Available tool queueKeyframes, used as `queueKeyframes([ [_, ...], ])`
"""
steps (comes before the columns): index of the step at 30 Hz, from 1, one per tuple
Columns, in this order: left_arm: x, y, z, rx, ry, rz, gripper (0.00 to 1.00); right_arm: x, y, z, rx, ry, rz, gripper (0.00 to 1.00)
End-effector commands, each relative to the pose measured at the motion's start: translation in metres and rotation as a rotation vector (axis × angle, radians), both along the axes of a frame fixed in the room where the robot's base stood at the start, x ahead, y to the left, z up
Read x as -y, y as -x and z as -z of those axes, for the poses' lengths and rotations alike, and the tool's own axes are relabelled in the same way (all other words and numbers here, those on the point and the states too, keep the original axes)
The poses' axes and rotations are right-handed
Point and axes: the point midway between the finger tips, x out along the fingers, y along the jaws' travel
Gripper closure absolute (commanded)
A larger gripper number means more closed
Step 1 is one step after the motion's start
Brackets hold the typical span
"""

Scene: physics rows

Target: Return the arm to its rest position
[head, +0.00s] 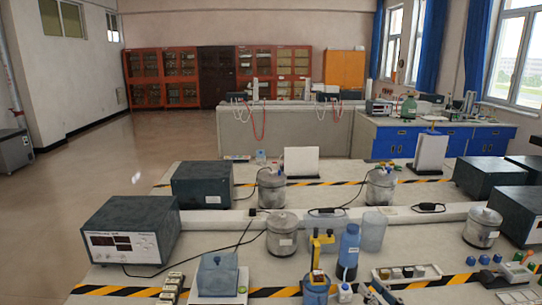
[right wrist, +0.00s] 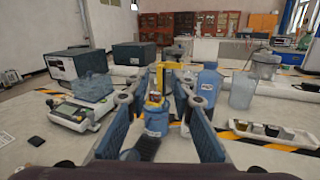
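My right gripper (right wrist: 165,82) shows large in the right wrist view, its two blue-padded fingers spread wide apart. A blue container with a white label (right wrist: 157,118) shows in the gap between them, beyond a dark blue item low in the gap. I cannot tell whether anything touches the fingers. In the head view, only blue finger-like parts of my right gripper (head: 376,292) show at the bottom edge, right of the blue container (head: 315,289) and a small white-capped bottle (head: 345,292). My left gripper is not in view.
A yellow upright piece (head: 318,245) stands by the blue container. Close around are a blue bottle (head: 348,250), a scale (head: 218,284), a tray of small pots (head: 407,276) and a clear beaker (head: 373,232). A power supply (head: 130,232) stands left. Open floor (head: 90,165) lies at the far left.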

Motion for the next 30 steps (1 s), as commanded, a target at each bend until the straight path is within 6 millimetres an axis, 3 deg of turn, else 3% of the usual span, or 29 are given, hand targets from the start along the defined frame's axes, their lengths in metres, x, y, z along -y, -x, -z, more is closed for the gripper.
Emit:
queueKeyframes([
  [10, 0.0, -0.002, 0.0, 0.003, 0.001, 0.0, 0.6, 0.021, 0.008, -0.018, -0.048, -0.424, 0.161, 0.78],
  [17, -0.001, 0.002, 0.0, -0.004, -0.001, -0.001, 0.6, 0.054, 0.026, -0.008, -0.131, -0.894, 0.354, 0.78],
  [20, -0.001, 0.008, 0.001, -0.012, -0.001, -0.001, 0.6, 0.071, 0.044, 0.014, -0.199, -1.191, 0.491, 0.78],
  [24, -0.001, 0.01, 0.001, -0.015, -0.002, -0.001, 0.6, 0.083, 0.093, 0.075, -0.336, -1.688, 0.773, 0.78],
  [27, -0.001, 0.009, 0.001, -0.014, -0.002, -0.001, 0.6, 0.07, 0.139, 0.121, -0.441, -1.989, 1.0, 0.78],
  [30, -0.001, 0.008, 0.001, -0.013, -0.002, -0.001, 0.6, 0.048, 0.181, 0.153, -0.53, -2.193, 1.207, 0.78],
])
